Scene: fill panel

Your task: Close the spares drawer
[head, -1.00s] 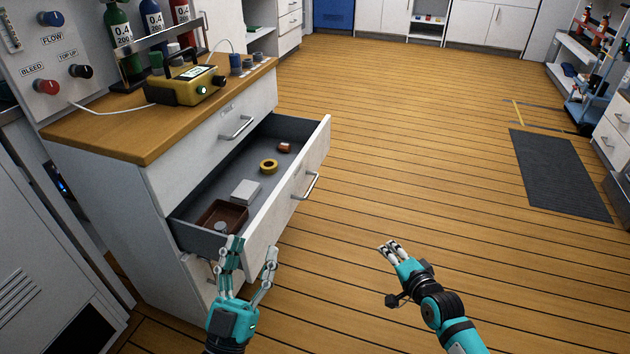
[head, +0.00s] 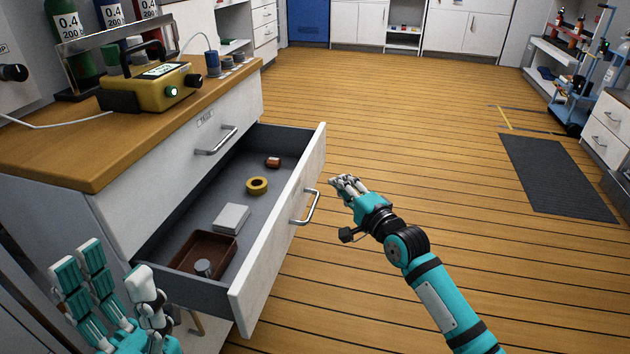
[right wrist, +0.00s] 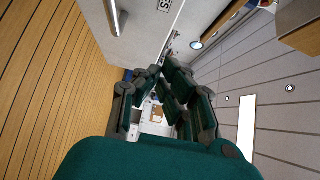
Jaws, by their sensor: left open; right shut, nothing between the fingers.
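The spares drawer (head: 272,238) stands pulled out of the white cabinet, with its front panel toward the right. Its metal handle (head: 311,207) is on the outer face. Inside lie a brown tray (head: 190,244) with a small grey cylinder, a white box (head: 231,217), a yellow ring (head: 257,185) and a small red-brown item (head: 273,162). My right gripper (head: 343,182) is shut and empty, just right of the handle and apart from it in the picture. In the right wrist view its fingers (right wrist: 165,100) are drawn together. My left gripper (head: 105,268) is open and empty, left of the drawer's near corner.
The wooden worktop (head: 75,150) above carries a yellow instrument (head: 155,88) with a white cable. Another drawer with a handle (head: 216,141) sits shut above the open one. The plank floor (head: 420,130) to the right is clear, with a dark mat (head: 557,175) further off.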

